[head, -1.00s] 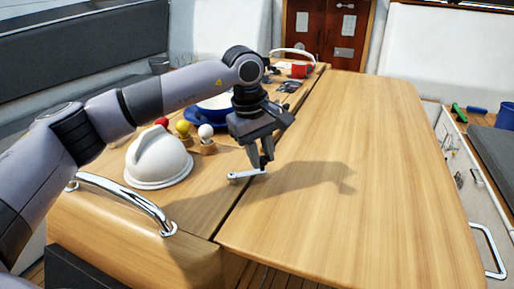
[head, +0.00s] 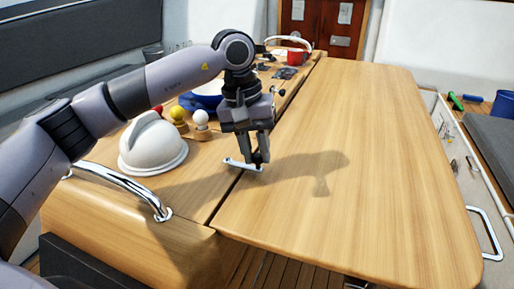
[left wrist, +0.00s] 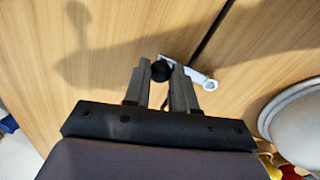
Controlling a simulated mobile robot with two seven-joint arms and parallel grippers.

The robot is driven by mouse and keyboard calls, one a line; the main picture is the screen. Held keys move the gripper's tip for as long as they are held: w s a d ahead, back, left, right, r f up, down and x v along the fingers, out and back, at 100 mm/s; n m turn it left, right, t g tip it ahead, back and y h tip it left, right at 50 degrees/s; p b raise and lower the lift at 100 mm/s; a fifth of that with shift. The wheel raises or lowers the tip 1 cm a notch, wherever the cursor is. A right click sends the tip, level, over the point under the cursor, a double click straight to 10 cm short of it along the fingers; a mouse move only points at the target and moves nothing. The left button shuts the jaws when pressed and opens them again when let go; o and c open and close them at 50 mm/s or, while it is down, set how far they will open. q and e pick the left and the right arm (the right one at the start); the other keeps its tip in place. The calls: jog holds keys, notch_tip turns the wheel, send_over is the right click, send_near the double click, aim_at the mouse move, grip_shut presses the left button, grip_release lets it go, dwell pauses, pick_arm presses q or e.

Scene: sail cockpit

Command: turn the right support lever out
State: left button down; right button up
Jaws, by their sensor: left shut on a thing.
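The support lever (head: 236,163) is a small silver bar with a dark knob at one end. It lies across the gap between the middle part of the table and the right leaf (head: 340,200). Its far end is left of the gap, its knob end over the leaf's edge. My left gripper (head: 258,157) points down and is shut on the knob. In the left wrist view the black knob (left wrist: 161,71) sits between the two fingers, and the silver lever (left wrist: 207,82) runs off to the right. My right gripper is not in view.
A white dome-shaped object (head: 152,146) stands left of the gripper, with a chrome rail (head: 125,192) in front. Yellow and white balls on wooden holders, a blue bowl (head: 205,97) and a red mug (head: 295,57) stand behind. The right leaf is clear.

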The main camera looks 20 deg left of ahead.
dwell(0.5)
pick_arm(q)
jog(key=c, duration=0.9)
grip_release()
jog(key=shift+s, duration=0.1)
jog(key=shift+r, duration=0.1)
jog(key=shift+s+a+r, duration=0.1)
jog(key=shift+a+r, duration=0.1)
jog(key=shift+r, duration=0.95)
jog(key=shift+a+r, duration=0.25)
jog(key=shift+r, duration=0.95)
jog(key=shift+s+a+r, duration=0.1)
jog(key=shift+a+r, duration=0.1)
jog(key=shift+r, duration=0.95)
